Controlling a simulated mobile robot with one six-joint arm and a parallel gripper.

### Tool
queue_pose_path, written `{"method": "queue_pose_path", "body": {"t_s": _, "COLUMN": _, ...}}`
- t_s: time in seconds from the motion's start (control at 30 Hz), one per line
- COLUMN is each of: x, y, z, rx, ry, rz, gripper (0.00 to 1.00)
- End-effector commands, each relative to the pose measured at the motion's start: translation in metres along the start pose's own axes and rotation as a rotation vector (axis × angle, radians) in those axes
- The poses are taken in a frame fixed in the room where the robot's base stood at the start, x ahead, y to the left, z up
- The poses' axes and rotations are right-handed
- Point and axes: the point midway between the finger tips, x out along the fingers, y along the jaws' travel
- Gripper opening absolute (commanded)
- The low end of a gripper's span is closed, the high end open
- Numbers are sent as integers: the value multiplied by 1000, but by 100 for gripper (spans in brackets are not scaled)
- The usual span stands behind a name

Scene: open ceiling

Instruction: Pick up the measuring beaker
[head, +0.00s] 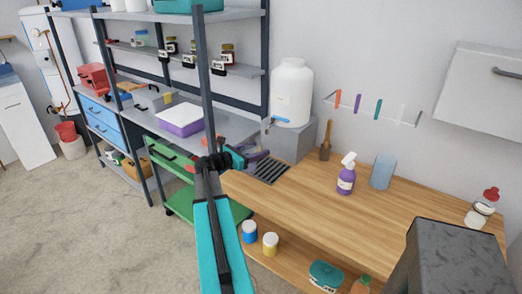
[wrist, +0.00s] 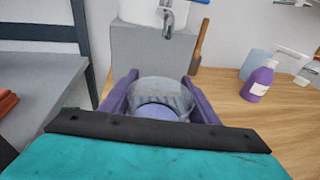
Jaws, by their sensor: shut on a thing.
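The measuring beaker (wrist: 160,86) is a clear, round vessel in the wrist view, seen from above at its rim. It sits between the two purple fingers of my gripper (wrist: 160,97), which are shut on it. The dark wrist edge hides its lower part. In the head view my gripper (head: 248,157) is near the left end of the wooden counter, in front of the grey block under the white tank. The beaker cannot be made out clearly there.
The wooden counter (head: 400,219) carries a purple spray bottle (head: 346,178), a light blue container (head: 383,170) and a red-capped bottle (head: 482,208). The white tank (head: 291,92) with a tap stands behind my gripper. Grey shelving (head: 205,70) stands left. The counter's middle is clear.

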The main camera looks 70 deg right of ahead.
Motion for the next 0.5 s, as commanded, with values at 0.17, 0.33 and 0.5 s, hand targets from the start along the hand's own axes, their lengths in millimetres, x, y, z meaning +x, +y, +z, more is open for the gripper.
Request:
{"method": "queue_pose_path", "body": {"t_s": 0.17, "x": -18, "y": 0, "z": -4, "rx": -1, "ry": -1, "rz": 3, "gripper": 25}}
{"method": "queue_pose_path", "body": {"t_s": 0.33, "x": -34, "y": 0, "z": -6, "rx": -1, "ry": -1, "rz": 4, "gripper": 25}}
{"method": "queue_pose_path", "body": {"t_s": 0.5, "x": -48, "y": 0, "z": -8, "rx": -1, "ry": -1, "rz": 3, "gripper": 25}}
